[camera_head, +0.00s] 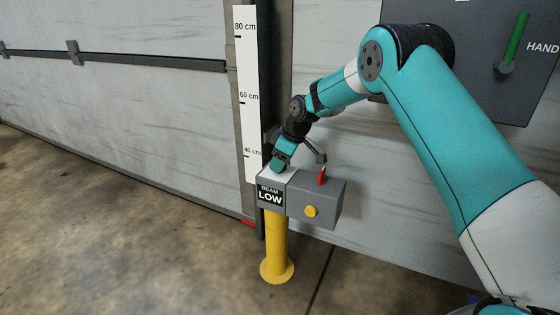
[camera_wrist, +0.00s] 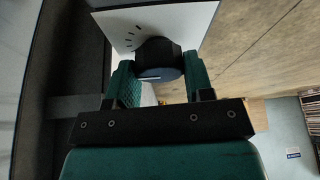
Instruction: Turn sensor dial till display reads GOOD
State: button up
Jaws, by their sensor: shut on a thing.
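The sensor box (camera_head: 318,200) is grey and stands on a yellow post. Its display (camera_head: 270,195) reads "BEAM LOW". In the wrist view the dial (camera_wrist: 156,52) is a round black knob with a pale pointer line, on a white plate (camera_wrist: 118,28) with several tick marks. My gripper (camera_head: 279,166) is at the top of the box, over its left part. In the wrist view my gripper (camera_wrist: 158,74) has one finger on each side of the dial and is shut on it. The dial is hidden in the head view.
A height scale (camera_head: 247,95) stands close behind the box. A grey panel with a green handle (camera_head: 516,38) is on the wall. The floor (camera_head: 130,235) at left is clear.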

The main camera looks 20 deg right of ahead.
jog(key=m+p, duration=0.2)
jog(key=p, duration=0.1)
jog(key=shift+r+m+t+h, duration=0.2)
jog(key=shift+m+t+h, duration=0.1)
jog(key=shift+h, duration=0.1)
jog(key=shift+f+m+t+h+p, duration=0.15)
jog(key=shift+m+t+h+p, duration=0.25)
jog(key=shift+m+p, duration=1.2)
jog(key=o, duration=0.9)
jog(key=p+v, duration=0.4)
jog(key=v, duration=1.3)
jog(key=shift+a+p, duration=0.2)
jog(key=shift+p, duration=0.2)
